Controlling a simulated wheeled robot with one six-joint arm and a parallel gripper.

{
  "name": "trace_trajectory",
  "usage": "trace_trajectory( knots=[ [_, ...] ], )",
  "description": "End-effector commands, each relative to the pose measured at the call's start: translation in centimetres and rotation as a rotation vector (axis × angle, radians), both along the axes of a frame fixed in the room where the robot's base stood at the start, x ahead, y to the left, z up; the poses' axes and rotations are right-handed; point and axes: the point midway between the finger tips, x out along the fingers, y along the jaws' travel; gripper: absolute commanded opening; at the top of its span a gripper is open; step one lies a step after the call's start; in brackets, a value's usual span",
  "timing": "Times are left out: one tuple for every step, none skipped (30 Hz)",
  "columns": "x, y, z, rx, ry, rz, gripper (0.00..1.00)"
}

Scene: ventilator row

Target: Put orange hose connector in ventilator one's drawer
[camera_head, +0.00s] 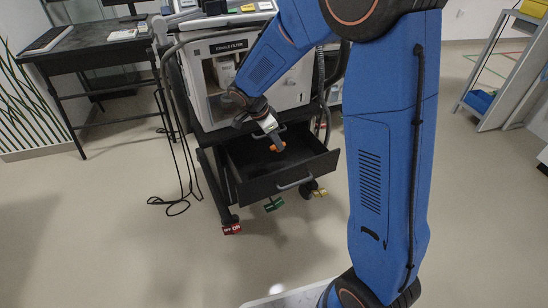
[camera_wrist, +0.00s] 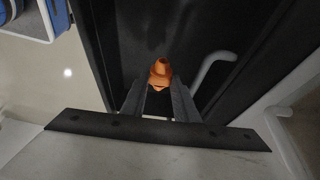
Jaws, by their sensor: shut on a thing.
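The orange hose connector (camera_wrist: 160,73) is held between the fingertips of my gripper (camera_wrist: 158,92) in the wrist view. In the head view my gripper (camera_head: 273,137) points down over the open drawer, with the orange connector (camera_head: 278,146) at its tips. The drawer (camera_head: 285,170) is black, pulled out below the ventilator cart's white cabinet, with a grey handle on its front. The connector is over the drawer's inside; I cannot tell whether it touches the bottom. The gripper is shut on the connector.
The white cabinet (camera_head: 215,65) labelled "Exhale Filter" stands right above and behind the drawer. Red (camera_head: 232,229) and green (camera_head: 273,204) tags show at the cart's casters. A black desk (camera_head: 85,45) stands at left, a shelf rack (camera_head: 505,75) at right. The floor in front is clear.

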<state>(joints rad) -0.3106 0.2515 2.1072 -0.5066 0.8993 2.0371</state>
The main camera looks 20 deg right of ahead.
Motion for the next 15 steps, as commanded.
trace_trajectory(
  knots=[
    [-0.1,0.0,-1.0,-0.001,0.004,-0.001,0.06],
    [-0.1,0.0,-1.5,-0.001,0.004,-0.001,0.06],
    [-0.1,0.0,-2.2,-0.001,0.004,0.000,0.06],
    [-0.1,0.0,-2.7,-0.002,0.005,0.000,0.06],
    [-0.1,0.0,-3.1,-0.002,0.004,-0.001,0.06],
    [0.0,0.0,-3.5,0.000,0.002,0.000,0.06],
    [0.0,0.0,-3.8,0.000,0.002,0.000,0.06],
    [0.0,0.0,-4.0,0.000,0.002,0.000,0.06],
    [0.0,0.0,-4.2,0.000,0.002,-0.001,0.06],
    [0.0,0.0,-4.4,0.000,0.002,-0.001,0.06],
    [0.0,0.0,-4.5,0.000,0.002,-0.001,0.06],
    [0.0,0.0,-4.8,0.000,0.002,-0.001,0.06],
    [0.0,0.0,-5.0,0.000,0.002,-0.001,0.06],
    [0.0,0.0,-5.3,0.000,0.002,-0.001,0.06],
    [-0.1,0.0,-5.7,-0.001,0.003,-0.001,0.06]
  ],
)
